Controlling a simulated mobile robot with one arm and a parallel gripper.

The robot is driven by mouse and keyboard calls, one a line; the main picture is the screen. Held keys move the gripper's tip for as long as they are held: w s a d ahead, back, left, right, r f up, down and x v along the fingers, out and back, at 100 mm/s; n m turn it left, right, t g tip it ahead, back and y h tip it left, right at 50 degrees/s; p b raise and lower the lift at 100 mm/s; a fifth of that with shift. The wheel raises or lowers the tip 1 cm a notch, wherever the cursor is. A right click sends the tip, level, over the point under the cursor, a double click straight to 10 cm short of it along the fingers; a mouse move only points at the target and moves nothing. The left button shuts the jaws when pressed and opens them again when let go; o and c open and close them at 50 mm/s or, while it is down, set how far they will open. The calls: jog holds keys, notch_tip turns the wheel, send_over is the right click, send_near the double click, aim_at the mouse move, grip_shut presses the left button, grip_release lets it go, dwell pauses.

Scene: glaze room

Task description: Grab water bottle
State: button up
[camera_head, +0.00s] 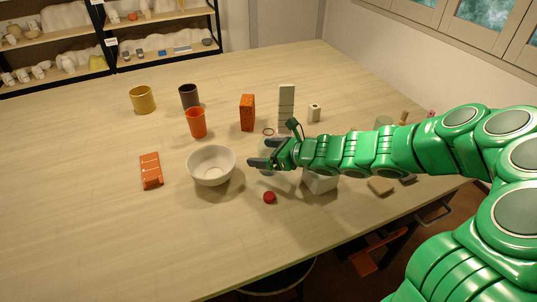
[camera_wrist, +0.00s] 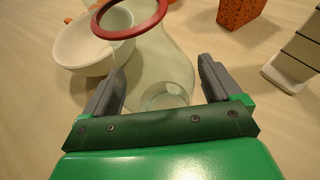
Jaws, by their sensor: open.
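A clear glass bottle with a red ring at its mouth stands on the table; in the wrist view its body (camera_wrist: 150,60) shows between my two fingers, and its ring lies at the top. In the head view the bottle's red ring (camera_head: 268,131) shows just above my gripper (camera_head: 264,154), which hides part of the clear body. My gripper is open, with a grey finger on either side of the bottle in the wrist view (camera_wrist: 160,82). I cannot tell whether either finger touches the glass.
A white bowl (camera_head: 211,166) stands close left of my gripper. A small red cap (camera_head: 269,197) lies in front. An orange cup (camera_head: 196,123), a dark cup (camera_head: 189,95) and an orange block (camera_head: 247,112) stand behind. The table's left and front are mostly clear.

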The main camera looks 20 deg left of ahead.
aim_at(265, 144)
jog(key=c, duration=1.2)
jog(key=shift+r, duration=0.25)
jog(key=shift+r, duration=1.1)
jog(key=shift+s+d+r, duration=0.1)
jog(key=shift+s+r, duration=0.05)
jog(key=shift+r, duration=0.25)
jog(key=s+d+r, duration=0.8)
jog(key=s+r, duration=0.1)
jog(key=s, duration=0.1)
jog(key=shift+s+r, duration=0.2)
jog(key=shift+s, duration=0.2)
